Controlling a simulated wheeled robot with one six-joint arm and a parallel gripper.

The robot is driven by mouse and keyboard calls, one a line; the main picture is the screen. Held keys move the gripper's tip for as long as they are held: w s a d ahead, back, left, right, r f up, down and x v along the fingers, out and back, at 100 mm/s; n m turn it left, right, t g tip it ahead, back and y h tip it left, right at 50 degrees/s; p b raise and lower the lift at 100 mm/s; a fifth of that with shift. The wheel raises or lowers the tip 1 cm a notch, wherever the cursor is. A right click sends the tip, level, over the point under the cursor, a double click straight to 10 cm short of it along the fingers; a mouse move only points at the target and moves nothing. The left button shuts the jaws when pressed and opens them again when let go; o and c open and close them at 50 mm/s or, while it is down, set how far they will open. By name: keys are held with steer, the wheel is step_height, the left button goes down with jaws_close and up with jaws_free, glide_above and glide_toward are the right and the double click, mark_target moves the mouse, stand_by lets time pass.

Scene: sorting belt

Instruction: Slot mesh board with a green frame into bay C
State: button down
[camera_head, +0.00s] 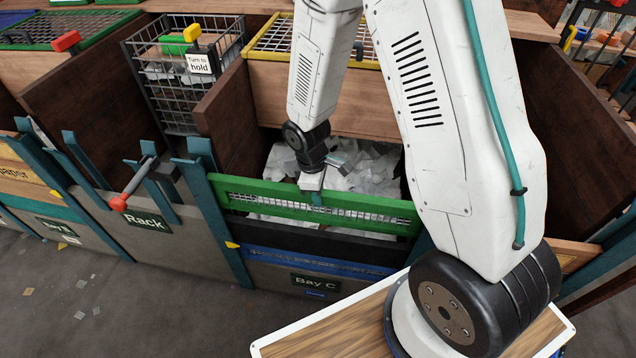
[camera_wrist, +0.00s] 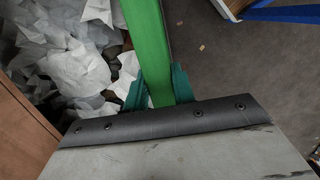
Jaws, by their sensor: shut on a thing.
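The green-framed mesh board (camera_head: 250,188) hangs lengthwise across the front of bay C (camera_head: 259,276). My gripper (camera_head: 316,193) is shut on its top rail near the middle. In the wrist view, the teal jaws of my gripper (camera_wrist: 158,92) press both sides of the green rail (camera_wrist: 145,35). The board's left end is at the left teal post (camera_head: 208,205) and its right end is close to the right post, partly behind my arm. I cannot tell whether its ends are inside the post channels. A dark board and a blue board (camera_head: 290,258) show below it.
White paper scraps (camera_head: 370,160) fill the bay behind the board. Left stand a rack (camera_head: 148,222) with a red-ended handle and a wire basket (camera_head: 180,85) with a "Turn to hold" tag. Brown partitions (camera_head: 232,120) flank the bay.

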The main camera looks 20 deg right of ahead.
mark_target(319, 214)
steer(key=shift+f, duration=2.95)
steer(key=shift+f, duration=0.55)
steer(key=c, duration=1.1)
jaws_free()
steer(key=shift+r, duration=0.1)
steer(key=r, duration=0.7)
steer(key=shift+w+a+r, duration=0.25)
steer(key=shift+a+r, duration=0.05)
steer(key=shift+a, duration=0.1)
